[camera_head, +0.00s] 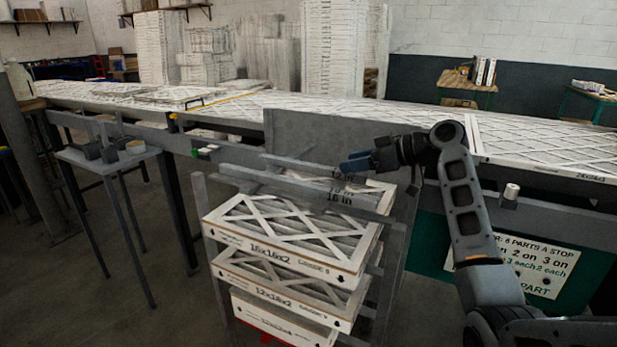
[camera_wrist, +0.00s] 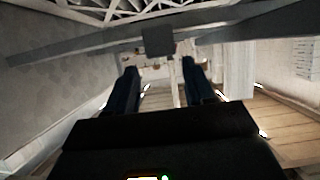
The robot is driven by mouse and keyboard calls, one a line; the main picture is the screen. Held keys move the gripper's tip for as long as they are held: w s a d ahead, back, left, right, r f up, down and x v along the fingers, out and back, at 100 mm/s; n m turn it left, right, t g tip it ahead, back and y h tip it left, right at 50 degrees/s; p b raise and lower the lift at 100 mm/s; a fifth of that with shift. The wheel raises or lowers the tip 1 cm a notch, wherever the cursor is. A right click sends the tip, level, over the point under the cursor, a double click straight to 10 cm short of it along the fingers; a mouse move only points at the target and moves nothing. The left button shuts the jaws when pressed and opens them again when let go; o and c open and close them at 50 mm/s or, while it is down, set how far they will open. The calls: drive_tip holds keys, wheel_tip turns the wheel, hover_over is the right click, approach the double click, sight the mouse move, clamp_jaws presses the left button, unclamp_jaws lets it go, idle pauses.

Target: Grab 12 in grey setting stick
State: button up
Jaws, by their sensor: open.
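Grey setting sticks lie across the top of the filter rack. The label "12 in" shows near the right end of the rear grey stick (camera_head: 300,165), with "16 in" lower down by the longer front grey stick (camera_head: 290,187). Which bar each label belongs to is hard to tell. My gripper (camera_head: 357,163) is just above and beside the labels, fingers pointing left. In the wrist view my gripper (camera_wrist: 160,82) is open, with nothing between its fingers. A grey bar (camera_wrist: 85,48) crosses beyond the fingertips, with a dark block (camera_wrist: 157,40) at its middle.
The rack holds stacked boxed filters, the top one a 16x16x2 box (camera_head: 290,258). A grey upright panel (camera_head: 315,135) stands behind the sticks. A long bench of filters (camera_head: 540,145) runs behind. A small grey table (camera_head: 108,160) stands left, with open floor between.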

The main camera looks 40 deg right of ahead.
sight(323, 167)
drive_tip(key=x, duration=0.2)
drive_tip(key=p+x, duration=0.1)
drive_tip(key=x, duration=0.3)
drive_tip(key=shift+w+a+r+p, duration=0.2)
drive_tip(key=shift+w+a+p, duration=0.1)
drive_tip(key=shift+a+p, duration=0.15)
drive_tip(key=shift+w+a+f, duration=0.2)
drive_tip(key=shift+w+f, duration=0.05)
drive_tip(key=shift+w, duration=0.15)
clamp_jaws()
